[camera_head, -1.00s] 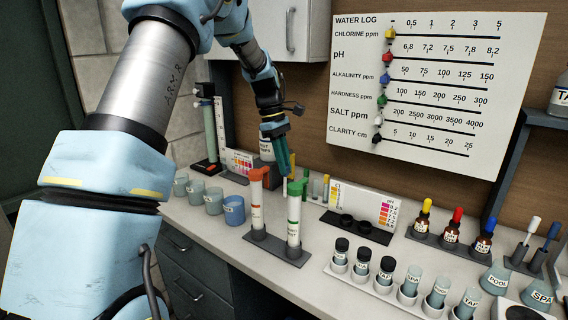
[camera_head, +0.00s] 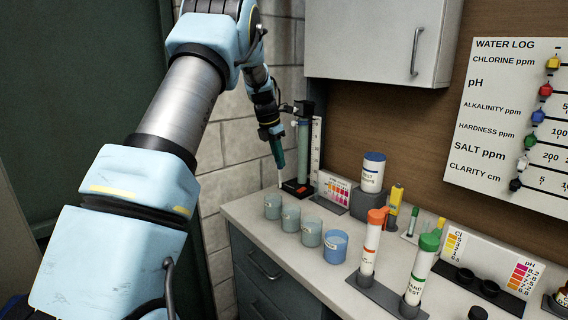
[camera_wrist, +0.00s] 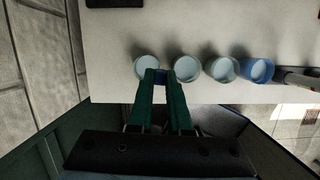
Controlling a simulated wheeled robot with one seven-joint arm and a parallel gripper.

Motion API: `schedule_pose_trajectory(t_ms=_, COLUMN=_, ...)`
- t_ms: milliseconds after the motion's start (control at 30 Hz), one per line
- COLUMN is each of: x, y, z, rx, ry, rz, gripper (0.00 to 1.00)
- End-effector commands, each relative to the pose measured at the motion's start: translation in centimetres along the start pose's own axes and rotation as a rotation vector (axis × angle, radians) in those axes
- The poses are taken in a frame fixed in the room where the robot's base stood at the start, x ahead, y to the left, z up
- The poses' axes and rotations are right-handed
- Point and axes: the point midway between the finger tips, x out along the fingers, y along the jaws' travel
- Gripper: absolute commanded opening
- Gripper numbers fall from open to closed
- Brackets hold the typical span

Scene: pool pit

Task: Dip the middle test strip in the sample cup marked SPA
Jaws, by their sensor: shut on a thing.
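My gripper (camera_head: 279,158) is above the left end of the counter, fingers pointing down and shut on a thin test strip. Its pale lower end (camera_head: 282,181) shows below the fingers, above the leftmost cup and apart from it. In the wrist view, the teal fingers (camera_wrist: 160,76) meet beside the leftmost cup (camera_wrist: 146,66); the strip is mostly hidden there. The sample cups stand in a row: three grey-blue ones (camera_head: 272,208) (camera_head: 291,219) (camera_head: 312,233) and a bluer one (camera_head: 335,247) at the right end. Their labels are too small to read surely.
A dark stand with a tall tube (camera_head: 304,150) rises behind the cups. A test strips bottle (camera_head: 372,172) stands on a grey block behind. Orange-capped (camera_head: 369,245) and green-capped (camera_head: 420,275) tubes stand to the right. The counter's front edge (camera_head: 255,238) is close to the cups.

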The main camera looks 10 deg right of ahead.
Motion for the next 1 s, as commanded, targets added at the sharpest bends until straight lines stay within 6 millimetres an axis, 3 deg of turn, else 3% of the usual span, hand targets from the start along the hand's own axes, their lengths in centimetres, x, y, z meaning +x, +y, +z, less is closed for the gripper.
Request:
schedule_pose_trajectory(t_ms=367, x=0.3, y=1.0, z=0.1, rx=-0.087, ry=0.001, rz=0.025, gripper=0.00)
schedule_pose_trajectory(t_ms=1000, x=5.0, y=0.8, z=-1.2, rx=-0.085, ry=0.002, rz=0.024, gripper=0.00)
